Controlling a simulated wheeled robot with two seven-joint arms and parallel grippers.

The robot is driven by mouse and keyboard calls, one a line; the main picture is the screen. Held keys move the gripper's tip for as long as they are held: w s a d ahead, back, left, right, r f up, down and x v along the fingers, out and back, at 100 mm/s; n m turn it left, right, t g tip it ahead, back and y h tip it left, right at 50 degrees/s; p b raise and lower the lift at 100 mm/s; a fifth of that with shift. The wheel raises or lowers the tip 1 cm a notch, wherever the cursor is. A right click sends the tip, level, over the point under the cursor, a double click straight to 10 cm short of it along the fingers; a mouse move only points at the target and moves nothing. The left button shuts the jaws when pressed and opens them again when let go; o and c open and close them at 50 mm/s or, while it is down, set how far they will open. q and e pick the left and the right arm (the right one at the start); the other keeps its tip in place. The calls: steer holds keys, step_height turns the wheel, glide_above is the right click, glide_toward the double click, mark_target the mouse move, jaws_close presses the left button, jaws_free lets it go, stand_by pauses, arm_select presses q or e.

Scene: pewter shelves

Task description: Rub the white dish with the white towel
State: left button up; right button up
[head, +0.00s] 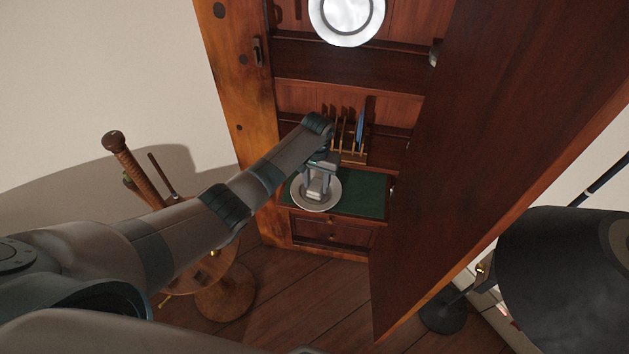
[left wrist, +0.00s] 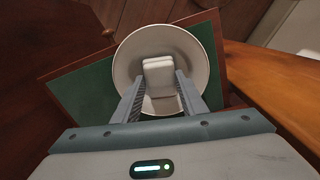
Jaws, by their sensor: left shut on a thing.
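The white dish (head: 299,195) lies on the green surface at the bottom of the cabinet's open part. It also shows in the left wrist view (left wrist: 127,60), round with a raised rim. My left gripper (head: 318,186) is over the dish and is shut on the white towel (left wrist: 158,72), a small folded block. The towel is over the middle of the dish; I cannot tell whether they touch. The gripper and towel hide part of the dish. My right gripper is not in view.
A green-lined shelf (head: 365,196) extends right of the dish. A rack (head: 346,148) with a blue plate (head: 360,131) stands behind. Another white plate (head: 347,16) is on the upper shelf. An open wooden door (head: 480,140) blocks the right side. A wooden stand (head: 225,290) is at left.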

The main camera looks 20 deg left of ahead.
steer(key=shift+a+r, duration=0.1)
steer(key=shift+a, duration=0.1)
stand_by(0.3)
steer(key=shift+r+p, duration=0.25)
steer(key=shift+p, duration=0.05)
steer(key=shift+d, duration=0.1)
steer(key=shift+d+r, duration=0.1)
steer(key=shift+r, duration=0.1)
stand_by(0.5)
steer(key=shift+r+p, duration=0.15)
steer(key=shift+p, duration=0.15)
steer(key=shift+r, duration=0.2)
stand_by(0.5)
